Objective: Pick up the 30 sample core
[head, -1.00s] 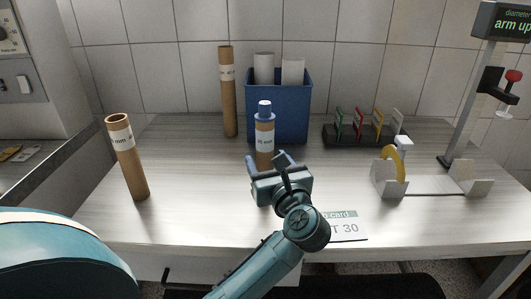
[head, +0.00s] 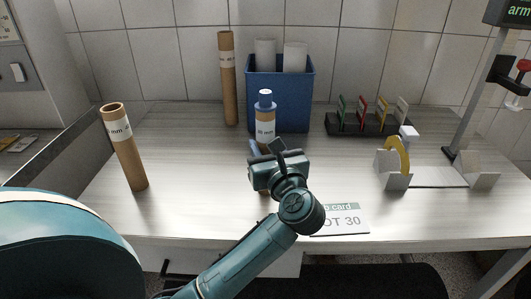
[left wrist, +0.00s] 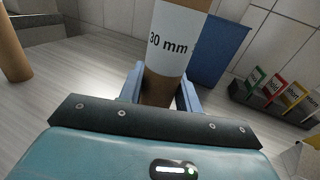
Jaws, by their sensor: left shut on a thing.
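The 30 mm sample core (head: 265,131) is a brown cardboard tube with a white label and a blue cap. It stands about upright in the middle of the table, in front of the blue bin. My left gripper (head: 267,150) is shut on its lower part, below the label. In the left wrist view the core (left wrist: 172,45) shows its "30 mm" label, and the blue fingers of my left gripper (left wrist: 160,88) sit on both sides of it. My right gripper is not in view.
A brown tube (head: 128,155) stands at the left and a taller one (head: 228,85) at the back. The blue bin (head: 280,105) holds white rolls.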

